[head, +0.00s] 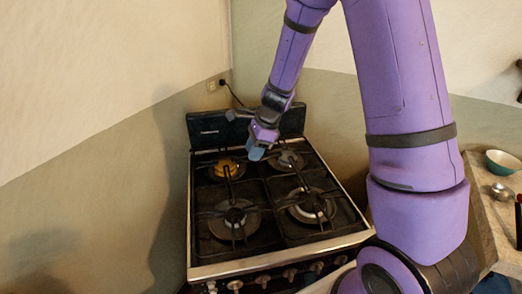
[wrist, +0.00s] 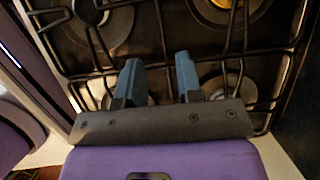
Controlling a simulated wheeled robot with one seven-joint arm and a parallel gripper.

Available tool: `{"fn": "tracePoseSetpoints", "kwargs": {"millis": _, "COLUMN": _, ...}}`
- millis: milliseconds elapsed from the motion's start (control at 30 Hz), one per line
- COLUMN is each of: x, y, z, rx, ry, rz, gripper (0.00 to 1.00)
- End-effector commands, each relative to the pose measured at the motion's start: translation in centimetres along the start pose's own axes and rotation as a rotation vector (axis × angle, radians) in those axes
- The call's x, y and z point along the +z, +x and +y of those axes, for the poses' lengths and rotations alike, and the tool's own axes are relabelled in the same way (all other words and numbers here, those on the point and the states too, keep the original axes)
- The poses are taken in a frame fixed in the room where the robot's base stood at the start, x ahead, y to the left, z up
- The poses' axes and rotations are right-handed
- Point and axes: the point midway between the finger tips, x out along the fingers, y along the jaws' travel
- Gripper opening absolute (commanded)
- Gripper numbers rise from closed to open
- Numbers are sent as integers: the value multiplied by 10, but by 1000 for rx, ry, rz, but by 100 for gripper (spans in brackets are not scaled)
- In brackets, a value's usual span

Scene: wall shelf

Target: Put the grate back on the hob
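The hob (head: 273,243) is the top of a black and steel cooker standing against the wall corner. Black grate bars (head: 262,192) lie over its burners and look flat on it; I cannot tell whether every part is seated. The bars also show in the wrist view (wrist: 162,28). My gripper (head: 257,152) is above the back middle of the hob, with its blue fingers pointing down. In the wrist view, the two fingers (wrist: 159,64) stand apart with no visible object held between them. Their exact height above the bars is unclear.
The cooker's dark upright back panel (head: 210,131) is close behind my gripper. A stone counter (head: 487,222) at the right holds a green bowl (head: 502,162) and a small metal item (head: 502,192). A cord and socket (head: 217,84) are on the wall.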

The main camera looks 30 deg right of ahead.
Motion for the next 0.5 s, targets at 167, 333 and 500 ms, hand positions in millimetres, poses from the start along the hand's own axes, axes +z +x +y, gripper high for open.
{"fn": "tracePoseSetpoints", "kwargs": {"millis": 167, "x": 3, "y": -8, "z": 2, "rx": -4, "ry": -29, "rz": 0, "gripper": 33}}
{"fn": "tracePoseSetpoints", "kwargs": {"millis": 333, "x": 19, "y": -47, "z": 18, "rx": -31, "ry": -210, "rz": 3, "gripper": 33}}
{"fn": "tracePoseSetpoints", "kwargs": {"millis": 500, "x": 36, "y": -100, "z": 50, "rx": -65, "ry": -485, "rz": 29, "gripper": 33}}
